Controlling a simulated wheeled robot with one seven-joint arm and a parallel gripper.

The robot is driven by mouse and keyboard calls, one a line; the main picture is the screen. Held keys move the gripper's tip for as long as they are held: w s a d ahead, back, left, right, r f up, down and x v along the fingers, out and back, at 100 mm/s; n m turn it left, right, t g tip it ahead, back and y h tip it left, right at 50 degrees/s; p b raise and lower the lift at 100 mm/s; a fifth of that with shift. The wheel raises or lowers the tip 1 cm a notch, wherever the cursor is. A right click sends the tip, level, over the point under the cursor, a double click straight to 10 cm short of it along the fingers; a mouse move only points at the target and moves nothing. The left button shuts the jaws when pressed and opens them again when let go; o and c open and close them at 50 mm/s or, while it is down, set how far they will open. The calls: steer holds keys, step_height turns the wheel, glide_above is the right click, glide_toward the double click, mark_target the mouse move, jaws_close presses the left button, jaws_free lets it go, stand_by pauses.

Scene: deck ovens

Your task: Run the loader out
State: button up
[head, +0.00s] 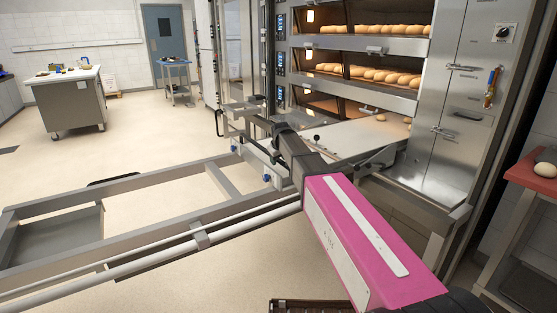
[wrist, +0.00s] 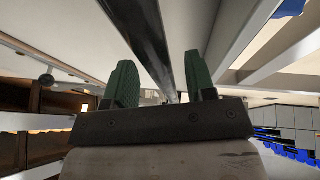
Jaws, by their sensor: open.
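The loader is a long grey metal frame (head: 120,240) with side rails, reaching from the lower left toward the deck oven (head: 375,55). Its pale flat bed (head: 365,134) lies at the mouth of a lower oven deck, and some of it may be inside. My gripper (head: 272,126) is at the loader's oven-side end, beside the rails; its fingers are hard to make out there. In the wrist view my gripper (wrist: 160,75) shows two green fingers apart. A dark bar (wrist: 150,35) runs behind the gap between them; I cannot tell whether they touch it.
Loaves (head: 375,75) fill the upper decks. A red-topped stand (head: 536,174) with a round loaf is at the right. A steel worktable (head: 68,100) and a small blue-topped table (head: 175,75) stand farther back left. The floor (head: 135,130) between is clear.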

jaws_close()
steer(key=s+a, duration=2.1)
steer(key=a, duration=1.1)
steer(key=s+a, duration=2.2)
steer(key=a, duration=1)
steer(key=s+a, duration=2.1)
steer(key=a, duration=1.1)
steer(key=shift+s, duration=0.4)
steer(key=shift+r, duration=0.1)
jaws_free()
steer(key=shift+s+a, duration=0.1)
steer(key=shift+d, duration=0.2)
